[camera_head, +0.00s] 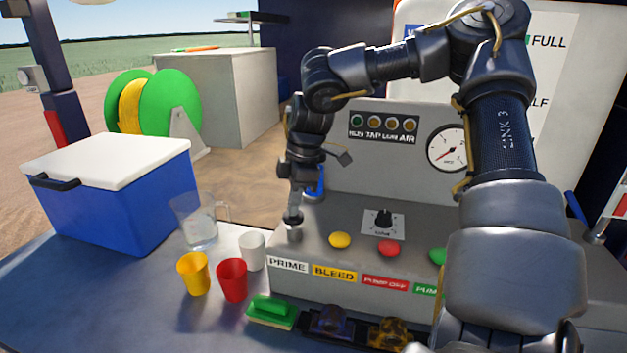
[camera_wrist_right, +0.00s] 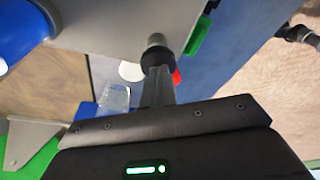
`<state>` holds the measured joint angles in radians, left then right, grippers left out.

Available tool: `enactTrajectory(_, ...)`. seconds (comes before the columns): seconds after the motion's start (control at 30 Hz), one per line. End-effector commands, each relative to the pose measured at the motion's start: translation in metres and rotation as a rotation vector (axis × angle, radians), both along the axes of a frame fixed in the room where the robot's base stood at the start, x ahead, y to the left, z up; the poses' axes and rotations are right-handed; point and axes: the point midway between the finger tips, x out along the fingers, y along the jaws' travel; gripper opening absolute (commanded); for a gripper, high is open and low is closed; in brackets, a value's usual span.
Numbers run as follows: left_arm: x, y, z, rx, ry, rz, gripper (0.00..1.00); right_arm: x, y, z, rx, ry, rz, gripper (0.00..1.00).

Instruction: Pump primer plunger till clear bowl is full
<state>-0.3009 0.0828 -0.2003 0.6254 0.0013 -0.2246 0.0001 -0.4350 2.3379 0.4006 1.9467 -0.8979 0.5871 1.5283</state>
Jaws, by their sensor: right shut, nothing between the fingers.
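My right gripper (camera_head: 293,212) points down at the front left corner of the grey pump console (camera_head: 355,262), above the PRIME label (camera_head: 288,265). Its fingers are shut with nothing between them. The primer plunger (camera_head: 294,232) is right under the fingertips, a dark knob over a pale grey stub; I cannot tell whether they touch. In the right wrist view the shut fingers (camera_wrist_right: 158,82) end at the plunger (camera_wrist_right: 156,54). A blue-topped part (camera_head: 315,182), perhaps the filter with the clear bowl, is mostly hidden behind the gripper; its fill level cannot be read. My left gripper is out of view.
A clear jug (camera_head: 198,222), a white cup (camera_head: 252,250), a yellow cup (camera_head: 194,274) and a red cup (camera_head: 233,281) stand left of the console. A green brush (camera_head: 271,310) lies in front. Yellow (camera_head: 340,240) and red (camera_head: 389,248) buttons are right of the plunger.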

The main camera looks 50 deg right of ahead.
Motion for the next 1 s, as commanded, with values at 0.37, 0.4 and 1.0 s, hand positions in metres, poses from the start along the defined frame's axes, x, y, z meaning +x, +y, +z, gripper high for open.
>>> enactTrajectory(0.37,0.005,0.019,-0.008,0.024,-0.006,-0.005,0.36,-0.001,0.0,-0.011,0.0,0.004,0.001,0.0)
enactTrajectory(0.4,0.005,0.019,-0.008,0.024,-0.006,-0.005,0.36,-0.001,0.0,-0.011,0.0,0.004,0.001,0.0)
enactTrajectory(1.0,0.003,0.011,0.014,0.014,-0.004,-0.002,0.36,-0.001,0.0,0.024,-0.001,0.002,-0.001,0.0)
